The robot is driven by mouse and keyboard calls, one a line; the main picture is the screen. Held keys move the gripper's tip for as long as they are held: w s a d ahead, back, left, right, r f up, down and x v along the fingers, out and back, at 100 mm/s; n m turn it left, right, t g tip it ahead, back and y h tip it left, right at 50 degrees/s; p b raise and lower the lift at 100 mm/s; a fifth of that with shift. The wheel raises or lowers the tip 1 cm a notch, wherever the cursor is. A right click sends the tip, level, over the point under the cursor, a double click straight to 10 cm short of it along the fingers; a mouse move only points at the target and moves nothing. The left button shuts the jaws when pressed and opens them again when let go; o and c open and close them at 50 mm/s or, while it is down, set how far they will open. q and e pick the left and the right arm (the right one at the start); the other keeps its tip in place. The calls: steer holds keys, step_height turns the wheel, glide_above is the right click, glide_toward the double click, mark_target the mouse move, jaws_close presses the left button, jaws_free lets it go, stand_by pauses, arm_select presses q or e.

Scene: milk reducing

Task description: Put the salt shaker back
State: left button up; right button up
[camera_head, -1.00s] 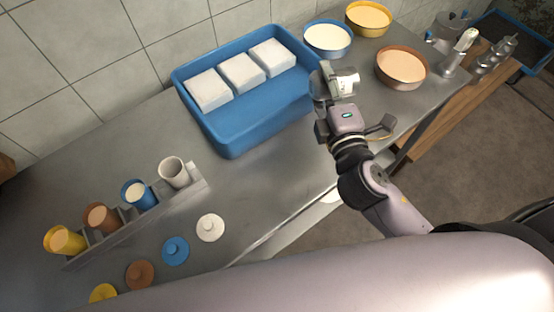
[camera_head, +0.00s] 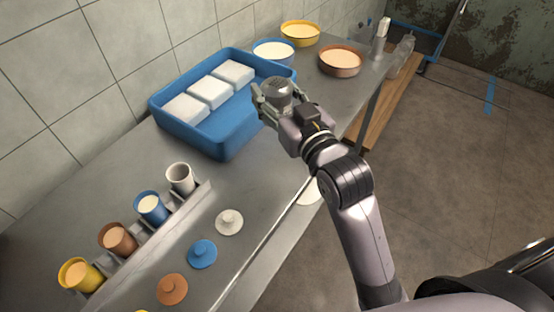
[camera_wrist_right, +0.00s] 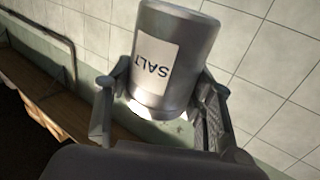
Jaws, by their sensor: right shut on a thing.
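A grey metal salt shaker (camera_wrist_right: 172,60) with a white label reading SALT is between the fingers of my right gripper (camera_wrist_right: 160,110) in the right wrist view. The fingers are shut on it. In the head view the shaker's rounded top (camera_head: 277,93) shows in my right gripper (camera_head: 278,108), beside the right end of the blue tray and apart from the counter. My left gripper is not in view.
The blue tray (camera_head: 225,145) holds white blocks. Blue, yellow and brown bowls (camera_head: 340,62) stand behind, with shakers (camera_head: 381,38) at the counter's far end. A rack (camera_head: 150,248) of cups and several lids (camera_head: 202,254) lie nearer. The counter (camera_head: 250,190) is bare between.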

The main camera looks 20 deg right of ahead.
steer(key=shift+d+f+b, duration=0.1)
steer(key=shift+f+b, duration=0.7)
steer(key=shift+f, duration=7.1)
steer(key=shift+f, duration=0.15)
steer(key=o, duration=1.3)
steer(key=shift+o, duration=0.2)
steer(key=s+d+b, duration=0.1)
steer(key=s, duration=1.1)
steer(key=shift+d+b, duration=0.3)
steer(key=shift+d, duration=0.1)
steer(key=shift+w, duration=0.1)
